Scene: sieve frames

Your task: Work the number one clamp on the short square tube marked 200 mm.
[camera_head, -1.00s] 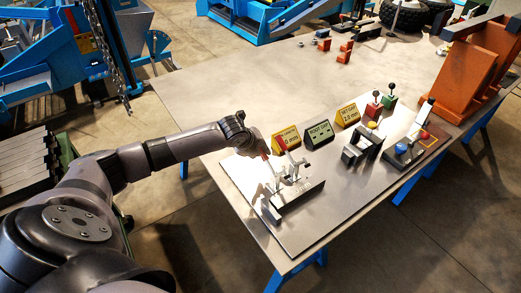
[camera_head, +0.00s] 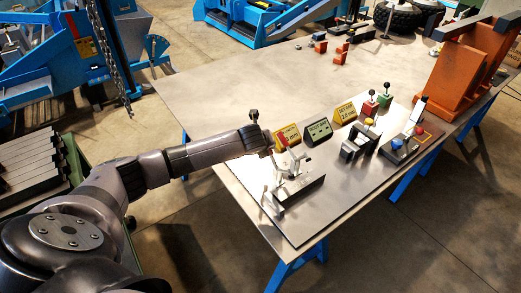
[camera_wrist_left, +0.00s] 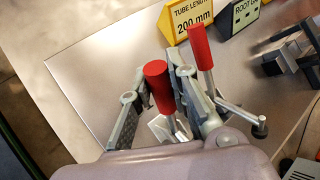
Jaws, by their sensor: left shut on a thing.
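A clamp with a red handle (camera_wrist_left: 158,85) shows in the left wrist view between the fingers of my left gripper (camera_wrist_left: 160,105), which is shut on that handle. A second clamp's red handle (camera_wrist_left: 200,46) stands free to the right. In the head view my left gripper (camera_head: 270,152) is at the near-left fixture, and one red handle (camera_head: 283,139) shows beside it. A grey steel bar (camera_head: 299,191) lies along the fixture. A yellow sign (camera_wrist_left: 188,18) reading "TUBE LENGTH 200 mm" stands behind. No clamp number is legible. My right gripper is out of view.
A black sign (camera_head: 319,132) and another yellow sign (camera_head: 345,112) stand right of the first sign. A dark frame fixture (camera_head: 358,143) and a station with a blue knob (camera_head: 396,144) are farther right. An orange stand (camera_head: 469,62) is at the table's right edge. The table's middle is clear.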

